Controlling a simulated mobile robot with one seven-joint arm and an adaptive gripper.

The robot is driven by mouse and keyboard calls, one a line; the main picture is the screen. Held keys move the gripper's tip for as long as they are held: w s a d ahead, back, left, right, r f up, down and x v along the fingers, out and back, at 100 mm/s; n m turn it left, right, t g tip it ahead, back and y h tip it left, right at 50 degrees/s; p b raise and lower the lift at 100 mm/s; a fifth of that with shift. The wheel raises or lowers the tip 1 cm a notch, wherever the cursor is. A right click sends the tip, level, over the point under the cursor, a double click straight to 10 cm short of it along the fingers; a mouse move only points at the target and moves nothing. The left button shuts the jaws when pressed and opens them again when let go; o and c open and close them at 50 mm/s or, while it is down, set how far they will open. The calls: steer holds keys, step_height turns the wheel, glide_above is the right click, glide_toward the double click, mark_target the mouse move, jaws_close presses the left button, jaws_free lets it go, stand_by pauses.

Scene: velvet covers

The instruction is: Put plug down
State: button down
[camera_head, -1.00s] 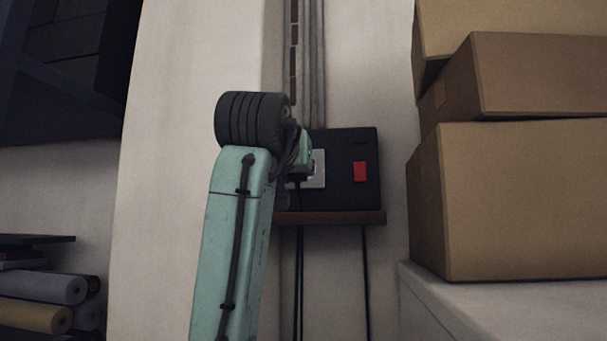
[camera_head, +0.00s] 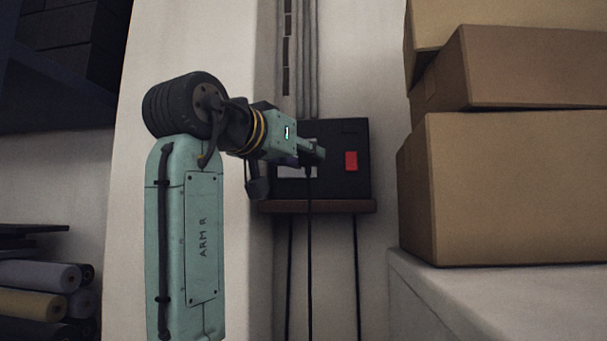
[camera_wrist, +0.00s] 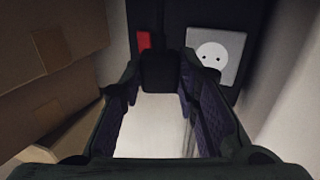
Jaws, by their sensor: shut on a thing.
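My gripper (camera_head: 314,153) is shut on the plug and sits in front of the black wall box (camera_head: 340,135). In the wrist view, the dark plug (camera_wrist: 159,70) is held between the fingertips (camera_wrist: 160,78). A dark cable (camera_head: 309,205) hangs straight down from the gripper. The pale socket plate (camera_head: 290,172) is partly hidden behind the gripper. In the wrist view its round face (camera_wrist: 212,54) shows with bare holes, beside and apart from the plug. The red switch (camera_head: 351,161) is at the box's right.
A narrow brown shelf (camera_head: 345,206) lies under the box, with other cables below it. Stacked cardboard boxes (camera_head: 520,185) stand on a pale ledge (camera_head: 450,290) at the right. A wall pillar (camera_head: 200,45) is behind my arm. Rolls of cloth (camera_head: 40,275) lie at the lower left.

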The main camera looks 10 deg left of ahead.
mark_target(302, 161)
steer(key=w, duration=0.3)
steer(key=w+p, duration=0.1)
steer(key=w, duration=0.1)
steer(key=shift+a+f, duration=0.25)
steer(key=shift+a, duration=0.15)
steer(key=shift+w+p, duration=0.35)
steer(key=shift+w, duration=0.15)
steer(key=f, duration=0.3)
steer(key=shift+w+a+f, duration=0.1)
steer(key=shift+w+f, duration=0.15)
steer(key=shift+w, duration=0.05)
steer(key=shift+s+f, duration=0.15)
steer(key=shift+f, duration=0.1)
steer(key=shift+f, duration=0.8)
steer(key=c, duration=1.2)
jaws_free()
steer(key=shift+r, duration=0.1)
